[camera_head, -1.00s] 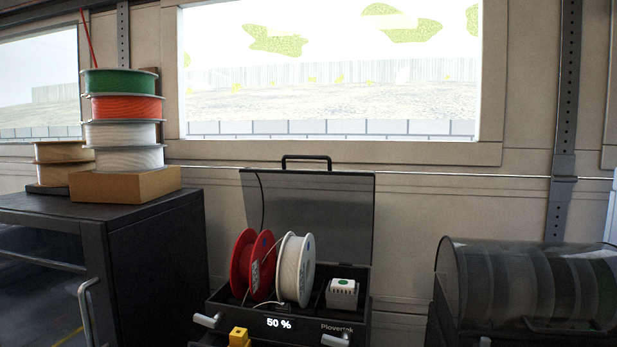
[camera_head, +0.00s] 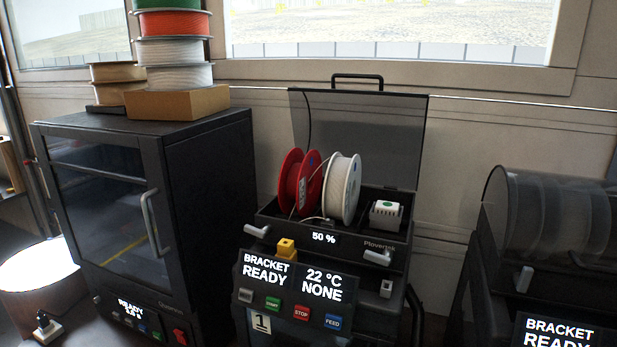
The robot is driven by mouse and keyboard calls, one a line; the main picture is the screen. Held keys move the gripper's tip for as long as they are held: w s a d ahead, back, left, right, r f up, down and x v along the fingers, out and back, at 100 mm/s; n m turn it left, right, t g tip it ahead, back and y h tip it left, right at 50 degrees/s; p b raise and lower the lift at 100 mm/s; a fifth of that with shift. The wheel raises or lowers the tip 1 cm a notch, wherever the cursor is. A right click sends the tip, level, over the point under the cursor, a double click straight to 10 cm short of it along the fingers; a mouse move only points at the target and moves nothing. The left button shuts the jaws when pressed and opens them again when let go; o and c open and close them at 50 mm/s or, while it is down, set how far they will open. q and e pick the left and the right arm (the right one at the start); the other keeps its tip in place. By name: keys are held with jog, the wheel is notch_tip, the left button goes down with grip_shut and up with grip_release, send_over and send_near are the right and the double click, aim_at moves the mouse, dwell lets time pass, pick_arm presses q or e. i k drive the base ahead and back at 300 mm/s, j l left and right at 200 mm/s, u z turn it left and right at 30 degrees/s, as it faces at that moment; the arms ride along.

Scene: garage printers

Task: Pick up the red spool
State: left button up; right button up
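The red spool (camera_head: 291,178) stands upright in the open black dryer box (camera_head: 288,222), at its left side. A white spool (camera_head: 343,188) stands upright just to its right and close to it. The lower part of the red spool is hidden by the box's front wall. Another spool with red filament (camera_head: 173,23) lies flat in the stack at the upper left, between a green one and a white one. Neither of my grippers shows in the head view.
The box's clear lid (camera_head: 390,135) is raised behind the spools. A small white device (camera_head: 385,214) sits at the box's right. Printers with display panels (camera_head: 296,282) stand below and left. A clear-covered drum unit (camera_head: 550,215) is at right.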

aim_at(296, 168)
jog(key=i+j, duration=0.15)
jog(key=j, duration=0.2)
jog(key=i+j, duration=0.15)
jog(key=j, duration=0.25)
jog(key=i+j+z, duration=0.1)
jog(key=j, duration=0.25)
jog(key=i+j, duration=0.15)
jog(key=j, duration=0.2)
